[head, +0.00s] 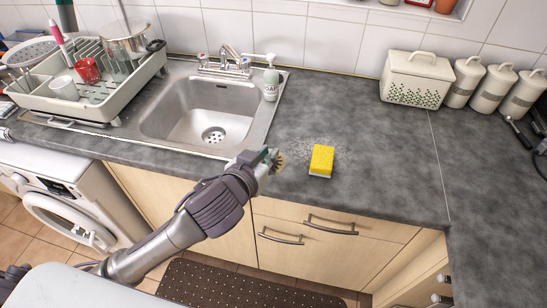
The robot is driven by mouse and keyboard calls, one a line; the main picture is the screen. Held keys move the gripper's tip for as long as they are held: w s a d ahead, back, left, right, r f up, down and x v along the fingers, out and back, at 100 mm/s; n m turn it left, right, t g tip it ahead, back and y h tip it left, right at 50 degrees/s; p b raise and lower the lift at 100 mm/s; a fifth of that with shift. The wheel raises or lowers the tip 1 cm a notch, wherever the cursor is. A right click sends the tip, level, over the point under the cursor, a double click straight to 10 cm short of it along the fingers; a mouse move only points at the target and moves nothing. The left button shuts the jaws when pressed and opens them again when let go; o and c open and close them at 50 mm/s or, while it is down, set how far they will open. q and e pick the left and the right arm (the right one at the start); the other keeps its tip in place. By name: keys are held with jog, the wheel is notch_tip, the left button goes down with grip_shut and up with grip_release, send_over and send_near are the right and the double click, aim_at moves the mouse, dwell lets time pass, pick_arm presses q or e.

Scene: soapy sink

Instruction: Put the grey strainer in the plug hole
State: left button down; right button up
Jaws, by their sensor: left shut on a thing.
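The sink (182,111) is a steel basin set in the counter, and it looks empty. The plug hole (213,134) is a round, dark-dotted drain in the basin floor. My left gripper (271,159) is over the counter's front edge, to the right of the basin and outside it. It is shut on a small round thing at its tip, seen nearly edge-on, which I take to be the grey strainer (280,161). Its colour looks brownish here and the fingers hide part of it. My right gripper is not in view.
A yellow sponge (321,160) lies on the counter (370,150) right of the gripper. A soap bottle (271,83) and tap (229,61) stand at the sink's back. A dish rack (92,105) is at left.

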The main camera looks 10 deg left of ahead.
pick_arm(q)
jog(key=w+d+f+m+h, duration=0.2)
jog(key=w+d+m+h, duration=0.1)
jog(key=d, duration=0.7)
jog(key=shift+w+f+g, duration=0.2)
jog(key=shift+w+g, duration=0.2)
jog(key=shift+w, duration=0.35)
jog(key=w+a+f+p, duration=0.1)
jog(key=a+f, duration=0.1)
jog(key=a, duration=0.1)
jog(key=w+a+f+p, duration=0.1)
jog(key=a+f, duration=0.1)
jog(key=a, duration=0.2)
jog(key=w+a+f+p, duration=0.1)
jog(key=a+f, duration=0.2)
jog(key=a, duration=0.1)
jog(key=shift+w, duration=0.25)
notch_tip(320, 180, down, 3)
jog(key=shift+a+f+p, duration=0.15)
jog(key=shift+f+p, duration=0.05)
jog(key=shift+p, duration=0.2)
jog(key=shift+s+f, duration=0.15)
jog(key=shift+f, duration=0.05)
jog(key=c, duration=1.2)
grip_release()
jog(key=shift+f, duration=0.1)
jog(key=shift+o, duration=0.2)
